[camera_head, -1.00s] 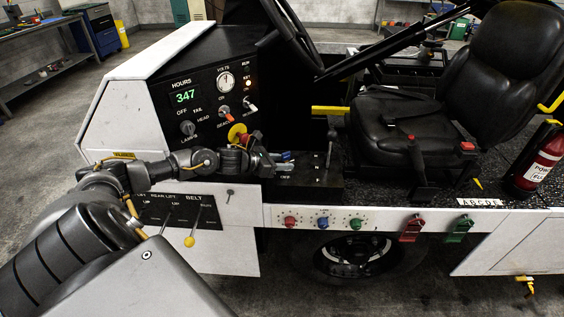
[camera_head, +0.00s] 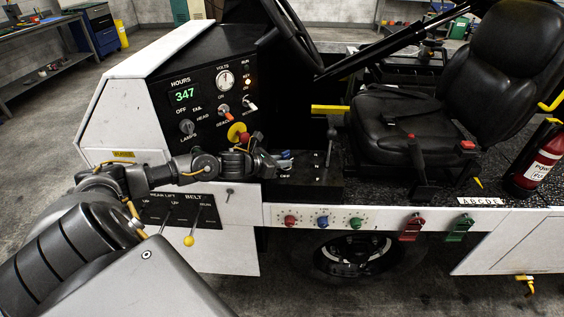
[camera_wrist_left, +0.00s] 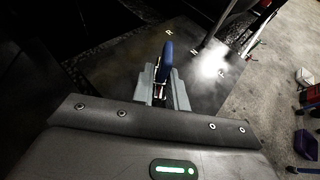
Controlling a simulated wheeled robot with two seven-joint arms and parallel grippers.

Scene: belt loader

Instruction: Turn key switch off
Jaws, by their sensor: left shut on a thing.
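The key switch has a blue key head (camera_head: 286,154), on the dark console to the left of the seat. In the left wrist view the blue key head (camera_wrist_left: 166,60) stands up between the two grey fingers. My left gripper (camera_head: 284,163) is shut on it, reaching in from the left. The label OFF shows just below the gripper in the head view. The base of the key is hidden by the fingers, so its exact turn is hard to tell. My right gripper is not in view.
The dash panel (camera_head: 208,112) with knobs, a gauge and a red button on yellow (camera_head: 238,134) stands just behind my left wrist. A black lever (camera_head: 331,145) rises right of the gripper. The seat (camera_head: 420,125) is farther right. Belt levers (camera_head: 189,239) hang below my forearm.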

